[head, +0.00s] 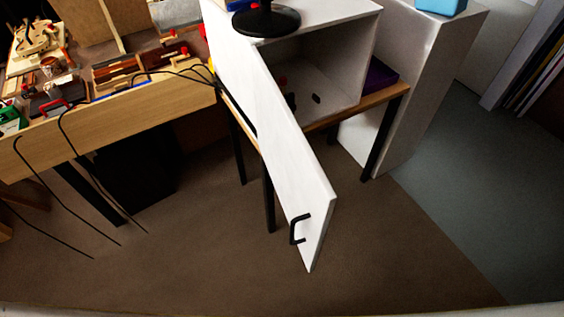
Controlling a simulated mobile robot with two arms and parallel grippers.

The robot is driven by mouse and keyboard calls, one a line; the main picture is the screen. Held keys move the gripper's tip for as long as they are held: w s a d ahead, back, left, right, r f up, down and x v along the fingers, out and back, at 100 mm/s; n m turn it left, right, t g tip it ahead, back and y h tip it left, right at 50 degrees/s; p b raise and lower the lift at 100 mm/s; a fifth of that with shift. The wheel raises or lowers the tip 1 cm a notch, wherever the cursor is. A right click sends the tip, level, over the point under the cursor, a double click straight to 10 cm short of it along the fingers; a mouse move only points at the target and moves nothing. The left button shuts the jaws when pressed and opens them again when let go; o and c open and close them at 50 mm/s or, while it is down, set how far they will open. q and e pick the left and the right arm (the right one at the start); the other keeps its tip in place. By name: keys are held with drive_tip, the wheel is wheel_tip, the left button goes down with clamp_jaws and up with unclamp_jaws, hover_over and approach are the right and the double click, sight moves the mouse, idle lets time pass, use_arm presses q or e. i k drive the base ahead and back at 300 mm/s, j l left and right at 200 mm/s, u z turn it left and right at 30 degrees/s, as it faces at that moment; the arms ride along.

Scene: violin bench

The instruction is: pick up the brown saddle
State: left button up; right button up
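I cannot make out a brown saddle for certain in the head view. Several small brown and reddish wooden pieces (140,68) lie on the cluttered workbench at the upper left, too small to tell apart. A small dark object (316,98) lies on the floor of the open white cabinet (345,60), and what it is cannot be told. Part of the cabinet's inside is hidden behind its open door. Neither of my grippers is in view.
The white cabinet door (290,150) stands open toward me, its black handle (298,229) near the free end. A round black base (262,22) stands on the cabinet. The wooden workbench (120,115) is on the left, with thin black curved lines before it. The brown floor (200,255) in front is clear.

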sight(315, 98)
drive_tip(key=i+l+u, duration=0.1)
drive_tip(key=u, duration=0.25)
drive_tip(key=i+l+u, duration=0.1)
drive_tip(key=l+u, duration=0.45)
drive_tip(key=u, duration=0.2)
